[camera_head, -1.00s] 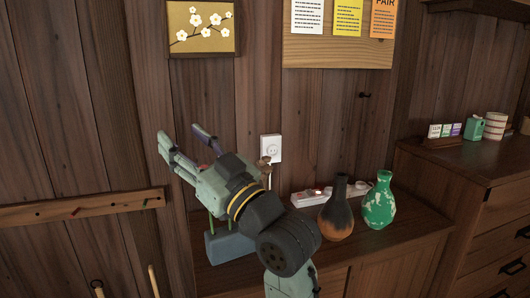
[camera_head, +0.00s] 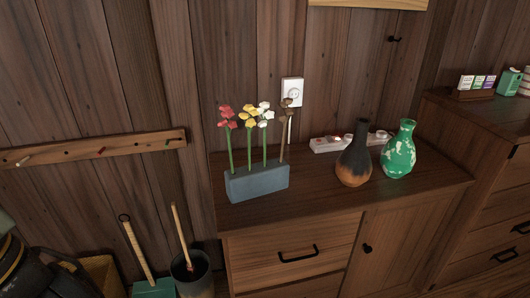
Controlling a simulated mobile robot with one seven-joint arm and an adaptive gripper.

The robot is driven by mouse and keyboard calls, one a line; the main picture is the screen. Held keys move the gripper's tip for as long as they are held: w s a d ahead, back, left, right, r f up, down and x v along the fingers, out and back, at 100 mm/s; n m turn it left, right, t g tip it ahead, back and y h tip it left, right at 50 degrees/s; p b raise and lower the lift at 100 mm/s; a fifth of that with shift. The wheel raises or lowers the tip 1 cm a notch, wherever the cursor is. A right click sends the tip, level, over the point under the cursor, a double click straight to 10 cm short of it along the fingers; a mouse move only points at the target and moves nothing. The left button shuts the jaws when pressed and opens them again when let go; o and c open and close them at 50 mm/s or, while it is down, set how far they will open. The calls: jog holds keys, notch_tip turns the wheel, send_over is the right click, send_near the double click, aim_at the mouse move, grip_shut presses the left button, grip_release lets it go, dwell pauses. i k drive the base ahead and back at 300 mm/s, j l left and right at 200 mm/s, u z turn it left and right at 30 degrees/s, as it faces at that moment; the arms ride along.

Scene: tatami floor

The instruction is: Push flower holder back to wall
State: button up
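The flower holder (camera_head: 257,184) is a blue-grey rectangular block on the left part of the wooden cabinet top (camera_head: 315,190). Several thin-stemmed flowers stand upright in it: red, yellow-orange, white and brown. It sits at a slight angle, and a strip of cabinet top shows in front of it. How wide any gap to the wooden wall (camera_head: 225,60) behind is, I cannot tell.
A dark-and-orange vase (camera_head: 354,163) and a green vase (camera_head: 398,152) stand right of the holder. A white power strip (camera_head: 340,142) lies along the wall below an outlet (camera_head: 292,92). A broom and dustpan (camera_head: 150,284) and a dark bucket (camera_head: 191,276) stand left of the cabinet.

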aim_at(243, 184)
jog(key=j, duration=1.55)
jog(key=z, duration=0.05)
